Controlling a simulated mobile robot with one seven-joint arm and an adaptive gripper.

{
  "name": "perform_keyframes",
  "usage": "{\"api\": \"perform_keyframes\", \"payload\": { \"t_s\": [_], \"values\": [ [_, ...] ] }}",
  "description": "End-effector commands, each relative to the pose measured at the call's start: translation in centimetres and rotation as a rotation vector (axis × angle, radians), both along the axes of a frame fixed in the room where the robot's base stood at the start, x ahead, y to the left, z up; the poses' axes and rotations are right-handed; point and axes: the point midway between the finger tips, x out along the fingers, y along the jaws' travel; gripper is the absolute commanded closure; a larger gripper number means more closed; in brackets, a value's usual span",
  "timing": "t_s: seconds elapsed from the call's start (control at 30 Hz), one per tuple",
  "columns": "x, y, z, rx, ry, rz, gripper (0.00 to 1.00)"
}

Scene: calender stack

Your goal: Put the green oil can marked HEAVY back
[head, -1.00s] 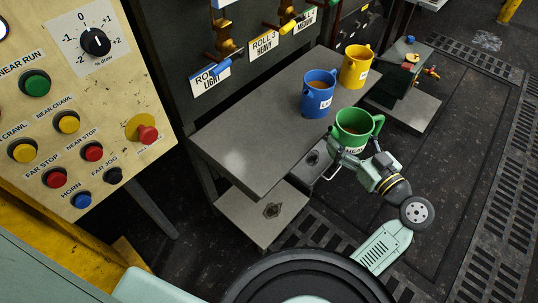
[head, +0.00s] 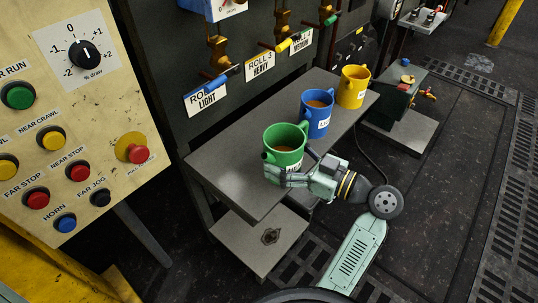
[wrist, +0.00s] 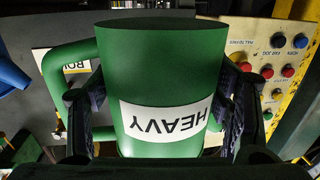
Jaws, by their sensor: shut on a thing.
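The green oil can (head: 285,143) looks like a mug with a handle and brown liquid inside. Its white HEAVY label reads upside down in the wrist view, where the can (wrist: 165,70) fills the middle. My gripper (head: 287,178) is shut on the can, with one finger on each side of its body in the wrist view (wrist: 162,115). The can is upright over the front part of the grey shelf (head: 228,165). I cannot tell whether its base touches the shelf; the gripper hides it.
A blue can (head: 317,112) stands just behind the green one, and a yellow can (head: 353,87) stands further back. The shelf's near left part is clear. Levers with labels (head: 206,98) hang above the shelf. A button panel (head: 75,120) is at left.

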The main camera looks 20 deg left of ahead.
Motion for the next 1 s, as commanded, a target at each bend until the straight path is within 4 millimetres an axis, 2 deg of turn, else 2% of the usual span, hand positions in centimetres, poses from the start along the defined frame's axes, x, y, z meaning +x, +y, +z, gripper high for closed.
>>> {"api": "perform_keyframes", "payload": {
  "t_s": [0.1,0.3,0.37,0.63,1.0],
  "values": [
    [0.9,2.5,0.0,0.002,0.0,0.004,0.8],
    [1.9,4.5,-0.3,0.002,-0.001,0.0,0.8],
    [2.0,4.7,-0.6,0.001,0.001,-0.001,0.8],
    [2.0,4.7,-3.7,0.002,0.001,0.0,0.8],
    [2.0,4.6,-4.2,0.002,-0.002,-0.001,0.8]
  ]
}}
